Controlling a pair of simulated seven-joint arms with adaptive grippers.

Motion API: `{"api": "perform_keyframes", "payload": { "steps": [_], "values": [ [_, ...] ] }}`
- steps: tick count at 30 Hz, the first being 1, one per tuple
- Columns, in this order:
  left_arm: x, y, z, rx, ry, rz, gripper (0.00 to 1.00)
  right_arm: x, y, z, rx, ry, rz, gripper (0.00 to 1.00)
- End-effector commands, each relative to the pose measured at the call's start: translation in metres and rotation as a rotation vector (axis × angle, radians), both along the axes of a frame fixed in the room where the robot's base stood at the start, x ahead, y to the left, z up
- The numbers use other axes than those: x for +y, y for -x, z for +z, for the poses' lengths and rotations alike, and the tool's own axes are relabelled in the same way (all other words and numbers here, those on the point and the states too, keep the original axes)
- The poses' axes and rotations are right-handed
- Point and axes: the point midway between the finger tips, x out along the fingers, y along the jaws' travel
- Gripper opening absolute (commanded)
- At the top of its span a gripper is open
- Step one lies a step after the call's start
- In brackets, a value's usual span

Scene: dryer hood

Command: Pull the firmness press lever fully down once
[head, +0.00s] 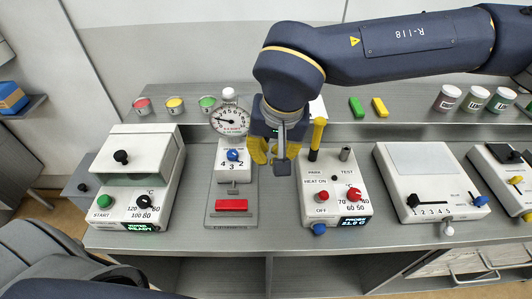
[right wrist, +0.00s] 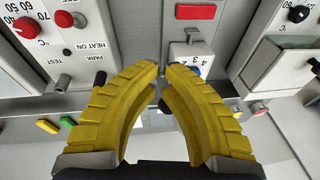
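The firmness press (head: 215,190) stands left of centre in the head view, with a round dial (head: 230,119), a blue knob (head: 232,155) and a red block (head: 232,205) at its front. A white ball (head: 229,93) shows above the dial; it may be the lever's knob, and no lever arm shows clearly. My right gripper (head: 273,158) is just right of the press, pointing down. In the right wrist view its yellow fingertips (right wrist: 160,68) nearly meet, with nothing seen between them. The press's blue knob (right wrist: 193,70) and red block (right wrist: 195,11) show beyond them. My left gripper is out of view.
A heater unit (head: 333,190) with a yellow-topped probe (head: 317,134) stands close on the right. A lidded dryer box (head: 135,180) stands left. A white slider unit (head: 425,185) is further right. Cups, bars and jars line the back shelf (head: 345,132).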

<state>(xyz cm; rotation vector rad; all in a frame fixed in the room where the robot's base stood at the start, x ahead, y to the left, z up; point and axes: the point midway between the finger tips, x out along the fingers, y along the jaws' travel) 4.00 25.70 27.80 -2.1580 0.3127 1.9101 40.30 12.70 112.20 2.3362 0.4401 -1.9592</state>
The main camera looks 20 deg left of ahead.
Motion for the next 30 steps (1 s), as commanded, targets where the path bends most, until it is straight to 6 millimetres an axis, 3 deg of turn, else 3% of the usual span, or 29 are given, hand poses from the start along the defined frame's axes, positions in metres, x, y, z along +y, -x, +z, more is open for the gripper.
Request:
{"api": "perform_keyframes", "payload": {
  "steps": [6,15,30],
  "values": [
    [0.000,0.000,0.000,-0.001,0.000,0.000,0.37,-0.013,0.020,0.037,-0.004,-0.002,0.001,0.00],
    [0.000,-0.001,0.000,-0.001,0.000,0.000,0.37,-0.025,0.040,0.071,-0.002,-0.001,0.000,0.00],
    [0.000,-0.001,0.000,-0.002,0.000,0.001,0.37,-0.029,0.047,0.083,-0.001,0.000,0.000,0.00]
  ]
}}
